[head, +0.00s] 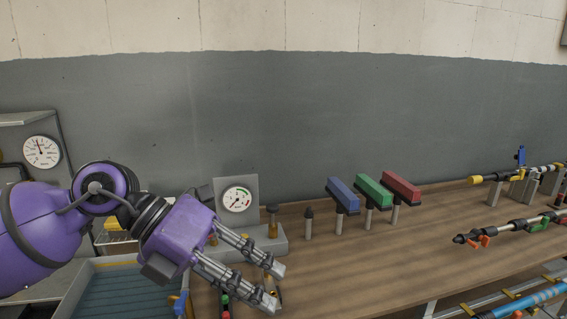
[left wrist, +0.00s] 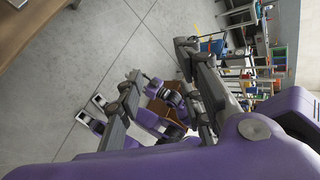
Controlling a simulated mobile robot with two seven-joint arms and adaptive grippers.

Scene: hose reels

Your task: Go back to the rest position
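My left gripper (head: 276,287) reaches in from the left over the left end of the wooden workbench (head: 330,270). Its two fingers are spread apart, and I see nothing held between them. In the left wrist view the fingers (left wrist: 165,95) also stand apart, with the floor and purple parts, probably my own body, seen beyond the gap. My right gripper does not show clearly in either view.
Blue (head: 342,194), green (head: 374,190) and red (head: 402,187) blocks stand on posts. A gauge unit (head: 237,196) sits behind my left gripper, a blue-lined tray (head: 125,292) to its left. The bench's middle is clear.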

